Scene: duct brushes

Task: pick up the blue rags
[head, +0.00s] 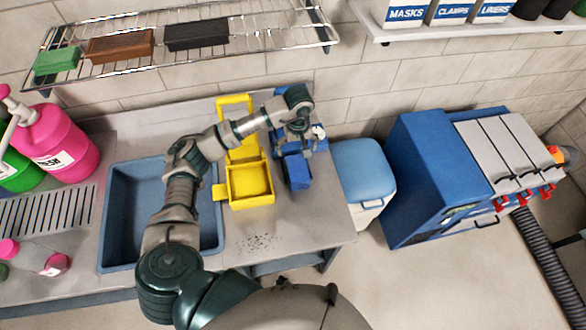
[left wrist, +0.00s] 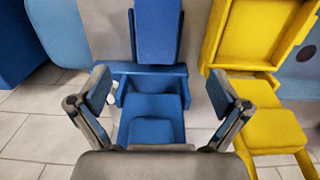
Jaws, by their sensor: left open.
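Blue items that may be the blue rags are at the right end of the counter, beside the yellow tray. In the head view, a blue block (head: 297,172) lies just in front of my left gripper (head: 300,135), whose wrist hides part of the blue behind it. In the left wrist view, the blue block (left wrist: 157,30) is at the top, with a blue open-topped piece (left wrist: 150,132) below it. My left gripper (left wrist: 160,88) is open and empty, its fingers on either side of the blue piece. I cannot tell whether they touch it. My right gripper is out of view.
The yellow tray (head: 250,183) stands left of the blue items, close to my left arm. A blue sink (head: 130,215) is further left. A blue-lidded bin (head: 362,165) stands right of the counter. A wire shelf (head: 110,68) with brushes hangs above.

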